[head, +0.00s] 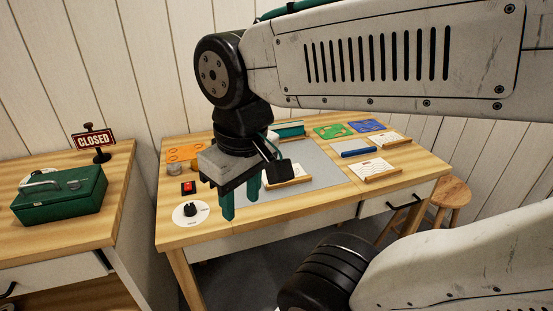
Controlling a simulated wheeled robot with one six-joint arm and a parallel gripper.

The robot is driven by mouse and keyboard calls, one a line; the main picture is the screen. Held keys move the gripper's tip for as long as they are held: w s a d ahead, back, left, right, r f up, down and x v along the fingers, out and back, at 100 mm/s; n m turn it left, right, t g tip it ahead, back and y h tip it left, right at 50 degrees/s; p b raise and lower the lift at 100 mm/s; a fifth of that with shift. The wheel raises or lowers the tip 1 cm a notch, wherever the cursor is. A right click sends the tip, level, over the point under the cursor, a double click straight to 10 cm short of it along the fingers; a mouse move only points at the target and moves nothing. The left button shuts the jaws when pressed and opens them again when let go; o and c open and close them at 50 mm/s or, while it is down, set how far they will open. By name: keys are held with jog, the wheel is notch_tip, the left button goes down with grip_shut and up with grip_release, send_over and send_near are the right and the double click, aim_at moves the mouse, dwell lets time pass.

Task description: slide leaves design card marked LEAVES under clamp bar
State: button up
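My gripper (241,203) hangs over the front left part of the table, its two green fingers pointing down and apart with nothing between them. A green patterned card (333,131) lies flat at the back of the table; it may be the leaves card, but no marking is readable. A blue card (366,125) lies to its right, and an orange card (184,153) lies at the back left. A teal block-like piece (291,129) at the back is partly hidden by my gripper. I cannot tell whether it is the clamp bar.
A grey mat (318,160) covers the middle of the table. Wooden stands with papers (373,168) and a blue bar (356,152) are to the right. A black knob (190,209) and red switch (188,187) are front left. A green box (62,195) sits on the left counter.

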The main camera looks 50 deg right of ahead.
jog(key=w+d+n, duration=0.3)
jog(key=w+d, duration=0.2)
jog(key=w, duration=0.1)
jog(key=n+g, duration=0.1)
jog(key=n, duration=0.7)
send_near(301, 177)
jog(key=a, duration=0.1)
jog(key=w+a, duration=0.2)
jog(key=a, duration=0.1)
jog(key=shift+w+f, duration=0.1)
jog(key=shift+f, duration=0.2)
jog(key=shift+d+f+n, duration=0.15)
jog(key=shift+d+n, duration=0.15)
jog(key=shift+n, duration=0.1)
jog(key=shift+f, duration=3.9)
